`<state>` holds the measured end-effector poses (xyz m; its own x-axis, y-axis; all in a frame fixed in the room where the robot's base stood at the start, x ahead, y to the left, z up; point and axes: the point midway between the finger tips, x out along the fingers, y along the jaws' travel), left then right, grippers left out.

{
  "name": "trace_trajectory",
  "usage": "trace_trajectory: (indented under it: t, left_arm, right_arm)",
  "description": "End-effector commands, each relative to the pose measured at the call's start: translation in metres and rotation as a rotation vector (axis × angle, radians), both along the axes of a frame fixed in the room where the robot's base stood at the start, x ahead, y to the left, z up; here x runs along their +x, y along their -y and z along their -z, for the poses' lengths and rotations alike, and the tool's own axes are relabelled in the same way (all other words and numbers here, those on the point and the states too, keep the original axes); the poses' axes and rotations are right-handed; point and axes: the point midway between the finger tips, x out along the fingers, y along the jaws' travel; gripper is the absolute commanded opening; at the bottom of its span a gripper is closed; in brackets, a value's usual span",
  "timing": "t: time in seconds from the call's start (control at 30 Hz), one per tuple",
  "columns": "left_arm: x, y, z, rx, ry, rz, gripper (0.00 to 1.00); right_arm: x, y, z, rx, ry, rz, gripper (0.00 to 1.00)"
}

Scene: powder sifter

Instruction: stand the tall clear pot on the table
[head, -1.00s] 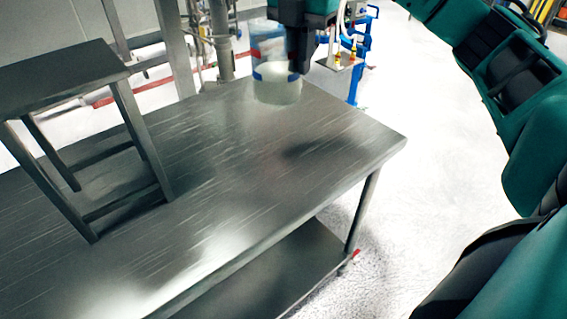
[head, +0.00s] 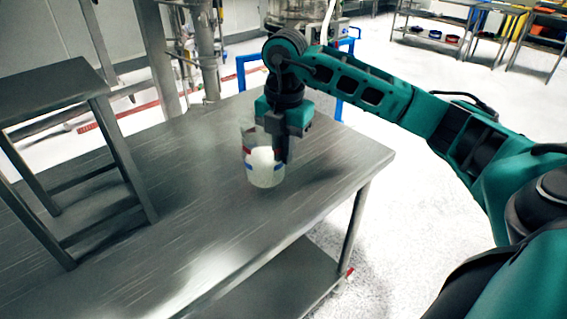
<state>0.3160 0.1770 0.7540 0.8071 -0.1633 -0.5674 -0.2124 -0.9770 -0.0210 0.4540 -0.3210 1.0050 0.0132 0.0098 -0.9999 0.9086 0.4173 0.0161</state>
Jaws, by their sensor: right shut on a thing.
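The tall clear pot (head: 264,175) is upright, with white contents and red and blue marks on its side. It is over the middle of the steel table (head: 190,215). I cannot tell whether its base touches the top or hangs just above it. My right gripper (head: 283,157) points down at the pot's right wall and is shut on it. The fingers hide part of the pot's right side. My left gripper is not in view.
A small steel stand (head: 118,160) is on the table at the left. Blue frames (head: 343,75) and steel pipework are behind the table. The table's front and right part is clear. Shelving (head: 440,30) stands far back.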

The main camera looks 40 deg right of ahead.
Motion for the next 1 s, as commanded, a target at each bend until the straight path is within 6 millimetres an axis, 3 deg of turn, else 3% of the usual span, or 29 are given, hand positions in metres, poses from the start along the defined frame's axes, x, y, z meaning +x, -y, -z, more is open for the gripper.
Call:
trace_trajectory:
  t: [0.2, 0.57, 0.6, 0.87, 1.0]
  left_arm:
    - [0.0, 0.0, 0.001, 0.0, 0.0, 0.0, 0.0]
    - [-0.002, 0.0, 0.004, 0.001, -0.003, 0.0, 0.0]
    - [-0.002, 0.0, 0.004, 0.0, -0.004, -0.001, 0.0]
    - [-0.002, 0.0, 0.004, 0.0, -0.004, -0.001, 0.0]
    - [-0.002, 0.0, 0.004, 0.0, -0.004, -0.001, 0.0]
  right_arm:
    - [-0.001, 0.0, 0.033, 0.0, -0.002, 0.0, 0.0]
    - [0.0, 0.0, 0.038, 0.001, 0.0, -0.001, 0.0]
    - [0.0, 0.0, 0.039, 0.0, -0.001, -0.001, 0.09]
    - [0.0, 0.0, 0.038, 0.0, -0.001, -0.001, 0.34]
    - [0.0, 0.0, 0.038, 0.0, -0.001, -0.001, 0.34]
